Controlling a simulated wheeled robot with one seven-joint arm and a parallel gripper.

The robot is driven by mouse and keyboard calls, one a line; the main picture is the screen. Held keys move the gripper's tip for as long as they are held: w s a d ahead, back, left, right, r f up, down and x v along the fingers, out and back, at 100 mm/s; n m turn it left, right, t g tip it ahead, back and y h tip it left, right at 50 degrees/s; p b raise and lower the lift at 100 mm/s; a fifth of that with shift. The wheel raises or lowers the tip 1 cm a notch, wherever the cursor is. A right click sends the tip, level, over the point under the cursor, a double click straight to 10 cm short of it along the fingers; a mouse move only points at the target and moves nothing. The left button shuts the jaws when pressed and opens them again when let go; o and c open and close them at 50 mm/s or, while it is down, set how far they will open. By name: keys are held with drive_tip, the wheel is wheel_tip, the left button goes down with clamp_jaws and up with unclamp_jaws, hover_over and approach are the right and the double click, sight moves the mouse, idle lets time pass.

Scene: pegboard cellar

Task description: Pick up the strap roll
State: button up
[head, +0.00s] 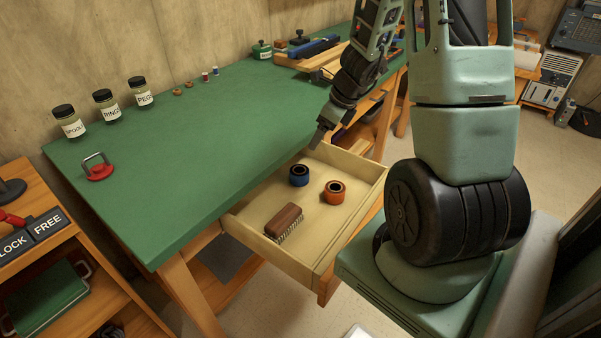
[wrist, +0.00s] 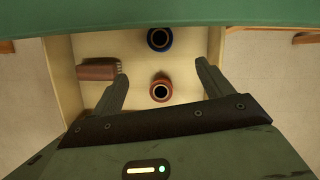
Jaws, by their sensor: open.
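Two rolls lie in the open drawer, and I cannot tell which one is the strap roll. The orange roll (head: 334,197) has a dark hollow centre; it also shows in the wrist view (wrist: 160,98). The blue roll (head: 299,180) lies farther back and left of it, near the green bench edge; it also shows in the wrist view (wrist: 151,45). My gripper (head: 318,138) is open and empty above the drawer. In the wrist view, the orange roll appears between my two spread fingers (wrist: 160,76), apart from both.
A brown brush (head: 284,220) lies in the drawer's front left. The drawer (head: 272,250) is pulled out from the green bench (head: 200,150), whose top overhangs its back. Jars (head: 104,106), small spools and a red-handled clamp (head: 97,168) stand on the bench.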

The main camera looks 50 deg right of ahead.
drive_tip(key=b, duration=0.4)
approach(301, 168)
wheel_tip(301, 168, down, 2)
drive_tip(key=a, duration=0.2)
drive_tip(key=shift+b+x, duration=1.05)
drive_tip(key=shift+x, duration=2.05)
drive_tip(key=shift+w+d, duration=0.1)
drive_tip(key=c, duration=1.1)
